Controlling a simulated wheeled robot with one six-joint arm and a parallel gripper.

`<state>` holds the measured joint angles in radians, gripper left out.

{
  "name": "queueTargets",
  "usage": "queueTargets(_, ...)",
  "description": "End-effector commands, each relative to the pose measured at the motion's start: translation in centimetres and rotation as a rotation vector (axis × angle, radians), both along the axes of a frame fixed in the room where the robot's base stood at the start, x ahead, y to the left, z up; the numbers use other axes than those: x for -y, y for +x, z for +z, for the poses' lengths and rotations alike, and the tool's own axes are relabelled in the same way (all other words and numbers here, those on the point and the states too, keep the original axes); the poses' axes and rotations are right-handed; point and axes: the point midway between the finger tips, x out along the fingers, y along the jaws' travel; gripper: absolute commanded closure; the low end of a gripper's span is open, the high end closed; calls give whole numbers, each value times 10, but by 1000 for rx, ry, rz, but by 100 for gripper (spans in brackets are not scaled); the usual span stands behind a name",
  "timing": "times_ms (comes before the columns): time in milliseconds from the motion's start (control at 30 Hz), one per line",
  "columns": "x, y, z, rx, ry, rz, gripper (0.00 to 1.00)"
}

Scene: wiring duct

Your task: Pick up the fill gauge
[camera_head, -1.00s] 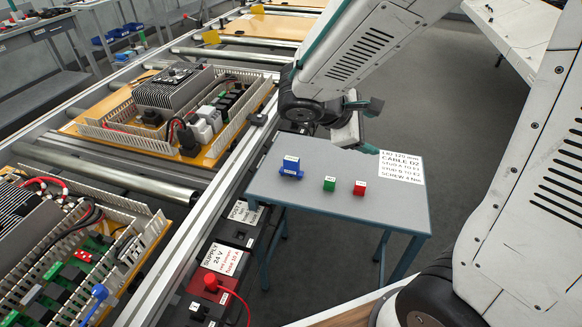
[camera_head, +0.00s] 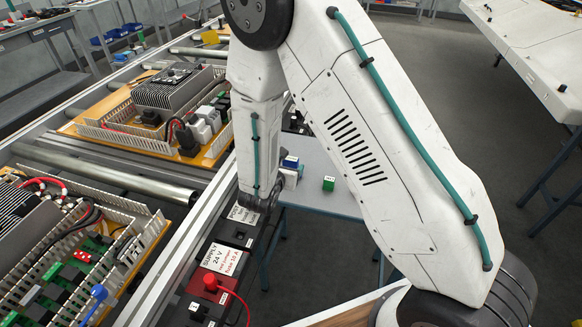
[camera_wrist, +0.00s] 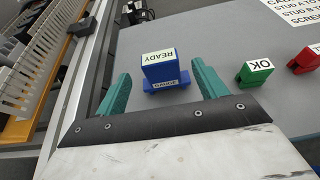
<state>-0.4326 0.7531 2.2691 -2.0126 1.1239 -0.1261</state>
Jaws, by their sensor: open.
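My gripper (camera_wrist: 161,68) is open in the wrist view, with one teal finger on each side of a blue piece (camera_wrist: 159,70) on the grey table. In the head view the blue piece (camera_head: 290,161) shows only in part beside my arm, which hides much of the table.
A green block (camera_wrist: 254,71) and a red block (camera_wrist: 305,60) stand to the right on the table (camera_wrist: 215,40). A printed sheet (camera_wrist: 297,14) lies behind them. The conveyor rail (camera_wrist: 75,85) with a wiring duct panel runs along the left. Bare table lies between the blue and green pieces.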

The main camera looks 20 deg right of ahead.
Motion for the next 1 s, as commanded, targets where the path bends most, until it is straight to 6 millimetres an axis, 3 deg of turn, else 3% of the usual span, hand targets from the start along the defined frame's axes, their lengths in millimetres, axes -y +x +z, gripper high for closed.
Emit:
queueTargets(333, 25, 31, -22, 1, 0, -4, 29)
queueTargets(567, 27, 35, -23, 1, 0, -1, 29)
queueTargets(600, 27, 35, -23, 1, 0, -1, 32)
queueTargets(767, 27, 34, -23, 2, 1, -2, 76)
queueTargets(1000, 26, 34, -23, 2, 1, -2, 80)
